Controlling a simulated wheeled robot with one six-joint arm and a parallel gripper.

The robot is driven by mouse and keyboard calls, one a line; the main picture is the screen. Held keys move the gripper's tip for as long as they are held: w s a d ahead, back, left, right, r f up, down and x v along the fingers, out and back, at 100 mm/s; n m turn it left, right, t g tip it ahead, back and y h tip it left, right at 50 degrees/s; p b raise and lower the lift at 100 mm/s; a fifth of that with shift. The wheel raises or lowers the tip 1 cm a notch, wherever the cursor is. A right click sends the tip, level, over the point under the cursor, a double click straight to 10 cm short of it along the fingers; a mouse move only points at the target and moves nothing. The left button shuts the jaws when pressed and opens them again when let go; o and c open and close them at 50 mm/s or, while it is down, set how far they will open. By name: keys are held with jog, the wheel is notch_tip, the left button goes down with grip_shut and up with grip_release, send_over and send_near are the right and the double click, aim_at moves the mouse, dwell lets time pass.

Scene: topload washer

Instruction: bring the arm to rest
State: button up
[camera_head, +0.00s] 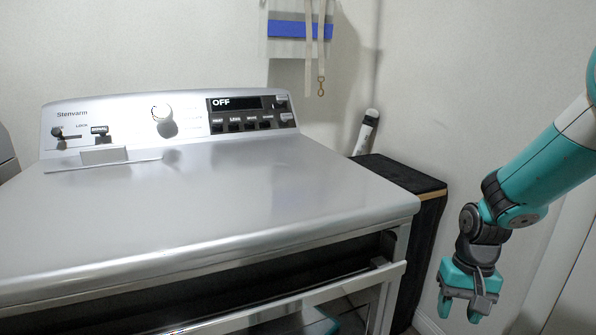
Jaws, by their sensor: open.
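My arm (540,170) reaches in from the right edge, teal with dark joints, and bends downward at the wrist. My gripper (460,311) hangs pointing down at the lower right, open, with nothing visible between its fingers. It is right of the silver washer (220,205) and appears apart from it. The washer's broad top looks closed, and its display (235,103) reads OFF. A round knob (162,114) sits on the panel left of the display.
A dark cabinet (408,235) with a black top stands right of the washer, a white bottle-like object (366,130) behind it. A silver-framed front panel (375,283) juts out below the washer's front edge. Straps (321,50) hang on the wall. Bare wall lies behind the arm.

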jog(key=s+r+n+t+h, duration=0.1)
jog(key=s+r+n+t, duration=0.25)
jog(key=s+r, duration=0.65)
jog(key=s+a+r+n+g+y, duration=0.1)
jog(key=s+a+r+n+y, duration=0.2)
jog(key=s+a, duration=0.4)
jog(key=s+a+r+n+g+y, duration=0.1)
jog(key=s+a+r+n, duration=0.35)
jog(key=a, duration=0.45)
notch_tip(320, 180, up, 22)
jog(key=m+p, duration=0.1)
jog(key=p, duration=2.1)
jog(key=shift+w+d+r+p, duration=0.2)
jog(key=shift+w+d+p, duration=0.1)
jog(key=shift+w+p, duration=0.1)
